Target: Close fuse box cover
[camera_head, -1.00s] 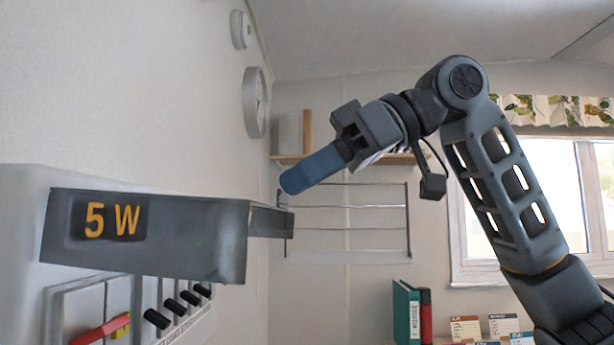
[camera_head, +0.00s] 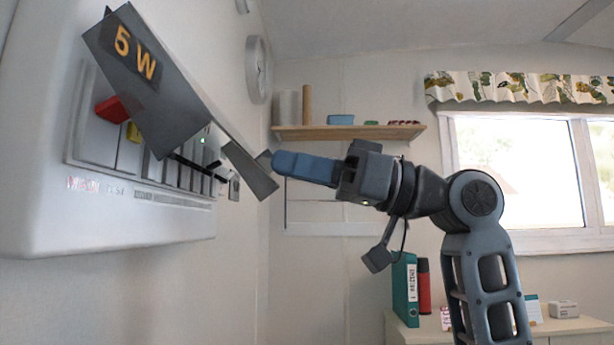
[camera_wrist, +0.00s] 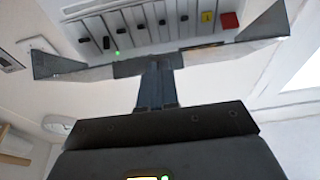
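The fuse box (camera_head: 100,210) is a white wall box at the left, with a row of black switches, one red and one yellow. Its grey cover (camera_head: 165,105), marked "5 W", is open and stands out at a tilt over the switches. The wrist view shows the cover (camera_wrist: 215,54) as a grey band below the switches. My gripper (camera_head: 278,162) has its blue fingers together at the cover's right end. In the wrist view the fingertips (camera_wrist: 152,68) overlap the middle of the cover's edge; I cannot tell how firmly they touch.
A clock (camera_head: 256,70) hangs above. A cabinet with a teal binder (camera_head: 405,290) stands low at the right. The space below my gripper is free.

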